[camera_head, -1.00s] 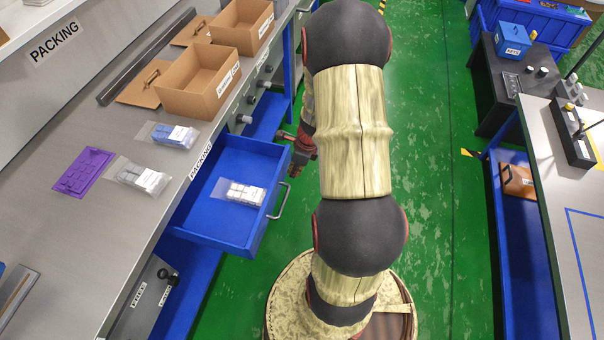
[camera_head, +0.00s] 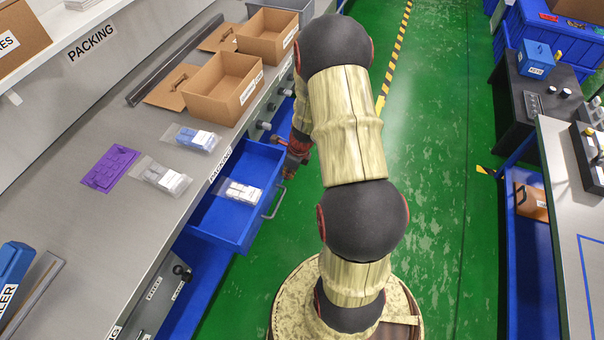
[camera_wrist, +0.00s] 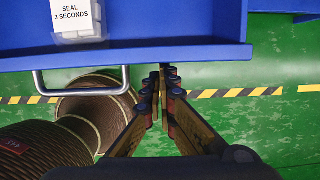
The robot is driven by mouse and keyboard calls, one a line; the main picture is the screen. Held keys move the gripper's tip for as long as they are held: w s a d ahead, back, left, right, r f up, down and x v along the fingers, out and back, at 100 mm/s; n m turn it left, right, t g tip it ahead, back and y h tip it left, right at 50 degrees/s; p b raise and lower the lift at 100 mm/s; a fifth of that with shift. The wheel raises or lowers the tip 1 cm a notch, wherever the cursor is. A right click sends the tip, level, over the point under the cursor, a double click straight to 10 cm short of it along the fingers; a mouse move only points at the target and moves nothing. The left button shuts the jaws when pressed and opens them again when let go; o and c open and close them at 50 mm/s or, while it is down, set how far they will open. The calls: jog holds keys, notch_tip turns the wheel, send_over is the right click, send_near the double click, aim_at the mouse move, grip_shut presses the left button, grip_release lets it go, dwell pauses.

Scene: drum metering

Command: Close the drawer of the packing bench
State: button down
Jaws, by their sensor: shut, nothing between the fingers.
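The blue drawer (camera_head: 232,222) of the packing bench (camera_head: 130,235) is partly open, with a clear bag of white items (camera_head: 240,192) inside. In the wrist view the drawer's front panel (camera_wrist: 215,55) crosses the top, and its grey bar handle (camera_wrist: 80,92) is left of the fingers. The handle (camera_head: 275,203) also shows in the head view. My gripper (camera_wrist: 162,72) is shut and empty, its fingertips at the front panel, right of the handle. They look to be against the panel, but contact is not certain. In the head view my gripper (camera_head: 290,165) is at the drawer's far front corner, partly hidden by my arm.
On the bench top are open cardboard boxes (camera_head: 222,85), a purple mat (camera_head: 110,168) and two bags of parts (camera_head: 192,138). Grey knobs (camera_head: 264,125) stick out of the bench front beyond the drawer. The green floor (camera_head: 440,200) right of my arm is clear.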

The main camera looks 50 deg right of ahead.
jog(key=w+a+p, duration=0.2)
jog(key=w+p, duration=0.1)
jog(key=w, duration=0.2)
jog(key=w+a+p, duration=0.2)
jog(key=w+p, duration=0.2)
jog(key=w, duration=0.1)
jog(key=w+a+p, duration=0.2)
jog(key=w+p, duration=0.1)
jog(key=w, duration=0.2)
jog(key=shift+w+a+r+p, duration=0.15)
jog(key=shift+w+a+p, duration=0.1)
jog(key=shift+p, duration=0.15)
jog(key=shift+w+a+p, duration=0.2)
jog(key=shift+w+p, duration=0.25)
jog(key=shift+w, duration=0.25)
